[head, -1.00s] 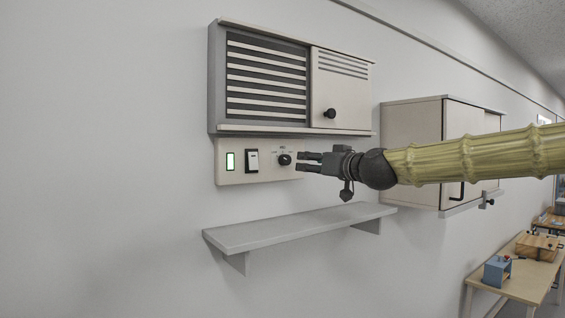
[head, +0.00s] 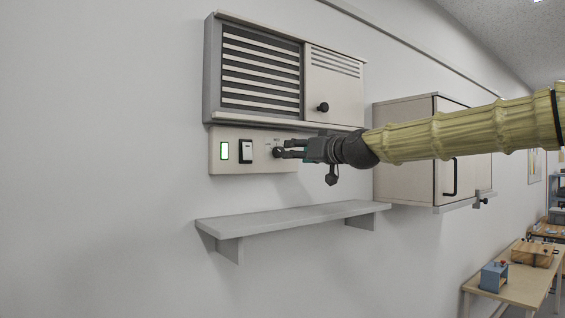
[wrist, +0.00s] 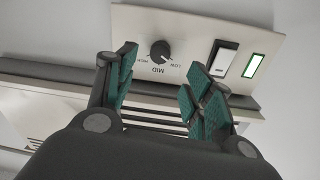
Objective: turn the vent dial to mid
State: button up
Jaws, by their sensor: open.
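The vent dial is a small round black knob, seen in the wrist view (wrist: 162,51) on a cream control panel (wrist: 190,20). Labels LOW, MID and HIGH surround it, and the wrist view shows them upside down. In the head view the dial (head: 277,153) sits at the panel's right part, partly hidden by my fingertips. My gripper (head: 288,149) is open, its fingers reaching toward the dial from the right. In the wrist view my green-padded fingers (wrist: 158,80) stand apart, with the dial beyond their tips and roughly between them. I cannot tell exactly where the dial's pointer sits.
A rocker switch (head: 246,151) and a lit indicator (head: 224,151) are left of the dial. The slatted vent cabinet (head: 205,70) juts out above, and a grey shelf (head: 290,219) below. A second wall cabinet (head: 405,150) stands to the right, behind my arm.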

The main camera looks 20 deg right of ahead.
aim_at(281, 152)
jog(key=shift+f+b, duration=0.1)
jog(key=shift+b, duration=1)
jog(key=shift+w+a+b, duration=0.15)
jog(key=shift+b, duration=0.5)
jog(key=x, duration=0.6)
jog(key=shift+r, duration=0.3)
jog(key=shift+p+x, duration=0.45)
jog(key=shift+x, duration=0.55)
jog(key=shift+f, duration=0.15)
jog(key=c, duration=1)
